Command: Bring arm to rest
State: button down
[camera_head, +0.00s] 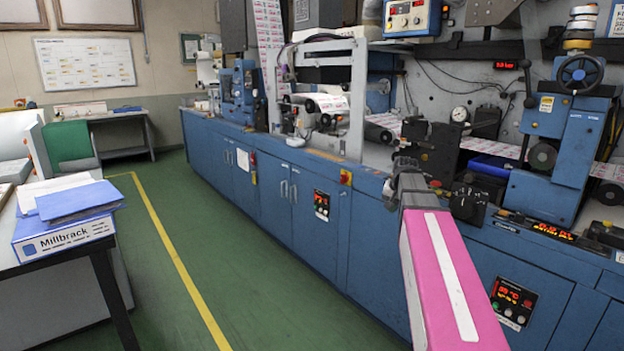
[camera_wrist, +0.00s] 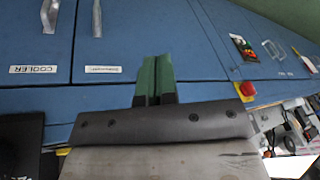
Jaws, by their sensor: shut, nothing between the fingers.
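My arm (camera_head: 452,285), pink with a white stripe, stretches from the bottom of the head view toward the blue rewinder machine (camera_head: 300,205). Its dark far end overlaps the machine's front edge in that view; the fingertips cannot be made out there. In the wrist view my gripper (camera_wrist: 156,75) shows two green fingers side by side, shut with nothing held. Behind the fingers are the machine's blue cabinet doors (camera_wrist: 140,35), with metal handles and a label reading COOLER.
A green floor aisle (camera_head: 215,240) with a yellow line (camera_head: 175,255) is clear left of the machine. A desk with a blue Millbrack binder (camera_head: 65,235) stands at left. A control panel (camera_head: 512,300) and the blue press column (camera_head: 560,140) are right of my arm.

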jog(key=s+a+f+n+g, duration=0.1)
jog(key=s+a+f, duration=0.2)
jog(key=s+f, duration=0.4)
jog(key=s+a+f+n+g, duration=0.1)
jog(key=s+a+f, duration=0.2)
jog(key=s+f, duration=0.4)
jog(key=s+a+f+n+g+h, duration=0.1)
jog(key=s+a+f+n, duration=0.1)
jog(key=s+a+f, duration=0.2)
jog(key=s+f, duration=0.3)
jog(key=f, duration=0.5)
jog(key=shift+s+g, duration=0.25)
jog(key=shift+g, duration=0.05)
